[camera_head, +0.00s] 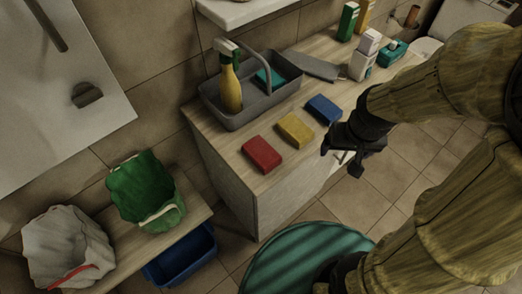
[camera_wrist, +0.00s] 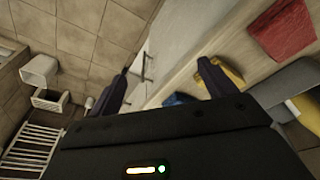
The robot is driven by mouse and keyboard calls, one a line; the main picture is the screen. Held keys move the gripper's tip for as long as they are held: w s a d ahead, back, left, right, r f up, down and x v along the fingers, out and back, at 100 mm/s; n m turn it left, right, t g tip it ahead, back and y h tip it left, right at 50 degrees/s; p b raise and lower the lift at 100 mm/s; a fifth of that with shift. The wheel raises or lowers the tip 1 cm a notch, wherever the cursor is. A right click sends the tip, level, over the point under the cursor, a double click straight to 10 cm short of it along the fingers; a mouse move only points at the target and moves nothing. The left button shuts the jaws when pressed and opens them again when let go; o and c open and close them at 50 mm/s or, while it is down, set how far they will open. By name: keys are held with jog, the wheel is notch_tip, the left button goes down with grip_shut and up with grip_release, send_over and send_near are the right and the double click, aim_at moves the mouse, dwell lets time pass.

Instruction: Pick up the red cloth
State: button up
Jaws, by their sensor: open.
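The red cloth (camera_head: 262,154) is a folded block lying flat on the wooden counter top (camera_head: 226,143), near its front left corner. It also shows in the wrist view (camera_wrist: 282,28) at the upper right. My gripper (camera_head: 345,150) is open and empty. It is off the counter's front edge, to the right of the red cloth and apart from it. In the wrist view its two dark fingers (camera_wrist: 166,82) are spread with nothing between them. A yellow cloth (camera_head: 295,131) and a blue cloth (camera_head: 324,110) lie in a row beyond the red one.
A grey caddy (camera_head: 240,117) holding a yellow spray bottle (camera_head: 230,88) stands behind the cloths. Boxes and a white bottle (camera_head: 360,66) stand farther along the counter. A low bench (camera_head: 126,262) with green and white bags is at left. A round teal object (camera_head: 300,262) is in front.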

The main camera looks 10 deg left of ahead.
jog(key=w+a+r+n+g+p, duration=0.1)
jog(key=w+a+r+n+p, duration=0.1)
jog(key=a+r+n+p, duration=0.65)
notch_tip(320, 180, up, 2)
jog(key=g+p, duration=0.1)
send_over(261, 150)
jog(key=shift+s+a+n, duration=0.15)
jog(key=shift+s+n, duration=0.1)
jog(key=shift+s, duration=0.2)
jog(key=shift+f, duration=0.1)
notch_tip(261, 150, down, 11)
jog(key=shift+f, duration=0.55)
jog(key=shift+f, duration=0.1)
jog(key=shift+w+d+f+p, duration=0.15)
jog(key=shift+f+p, duration=0.1)
jog(key=shift+f, duration=0.6)
jog(key=shift+w+f+p, duration=0.1)
jog(key=shift+f+p, duration=0.1)
jog(key=shift+f, duration=0.6)
jog(key=shift+w+d+f+p, duration=0.15)
jog(key=shift+f+p, duration=0.1)
jog(key=shift+f, duration=0.6)
jog(key=shift+a, duration=0.1)
